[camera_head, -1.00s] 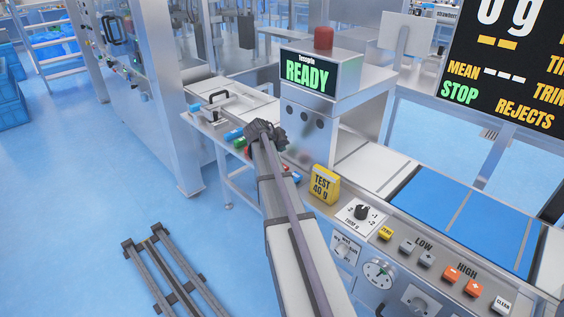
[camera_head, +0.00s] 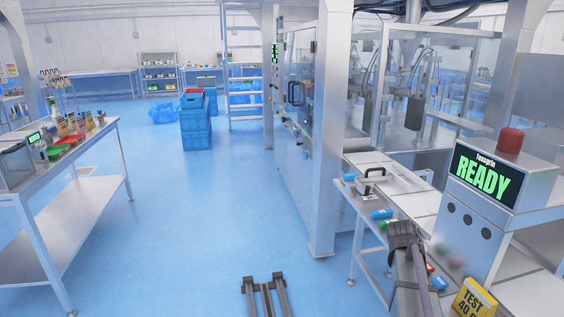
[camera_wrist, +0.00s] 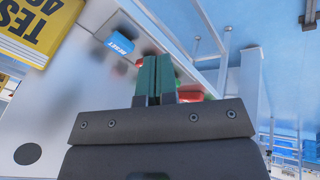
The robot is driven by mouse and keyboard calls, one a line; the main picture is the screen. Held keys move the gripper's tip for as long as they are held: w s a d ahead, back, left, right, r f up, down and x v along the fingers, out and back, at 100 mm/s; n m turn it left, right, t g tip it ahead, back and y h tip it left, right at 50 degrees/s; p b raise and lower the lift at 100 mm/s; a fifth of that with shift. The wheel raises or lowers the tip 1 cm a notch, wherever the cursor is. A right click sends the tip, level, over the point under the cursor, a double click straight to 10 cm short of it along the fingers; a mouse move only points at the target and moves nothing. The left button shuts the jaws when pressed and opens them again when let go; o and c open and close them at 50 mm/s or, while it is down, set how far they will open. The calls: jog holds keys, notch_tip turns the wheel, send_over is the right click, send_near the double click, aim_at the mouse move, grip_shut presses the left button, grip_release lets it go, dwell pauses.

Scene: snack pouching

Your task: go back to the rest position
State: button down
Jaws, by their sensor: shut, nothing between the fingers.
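My gripper (camera_head: 405,236) hangs over the front ledge of the checkweigher at the lower right of the head view. In the wrist view its two green fingers (camera_wrist: 156,78) are together, with nothing held between them. A blue button block marked RESET (camera_wrist: 119,43) lies beyond the fingertips. Red and green pieces partly show behind the fingers. The yellow TEST 40 g block (camera_head: 473,300) stands to the right of my gripper and also shows at the wrist view's upper left (camera_wrist: 38,28).
The checkweigher's screen (camera_head: 482,178) reads READY, with a red lamp (camera_head: 510,141) on top. A steel bench (camera_head: 75,196) stands at left. Blue crates (camera_head: 195,138) stand farther back. The blue floor between bench and machine is open, except for grey floor rails (camera_head: 264,296).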

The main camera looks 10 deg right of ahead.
jog(key=s+a+r+n+y+p, duration=0.1)
jog(key=s+a, duration=0.3)
jog(key=a, duration=0.5)
jog(key=s+a+r+n+y+p, duration=0.2)
jog(key=s+a, duration=0.3)
jog(key=a, duration=0.5)
jog(key=s+a+r+n+g+y+p, duration=0.1)
jog(key=s+a+r+n+p, duration=0.1)
jog(key=a, duration=0.8)
jog(key=s+r+p, duration=0.1)
jog(key=s, duration=0.1)
jog(key=shift+s+r+y+p, duration=0.15)
jog(key=shift+s+y+p, duration=0.15)
jog(key=shift+y, duration=0.1)
jog(key=c, duration=1.8)
grip_release()
jog(key=shift+a, duration=0.1)
jog(key=shift+c, duration=0.2)
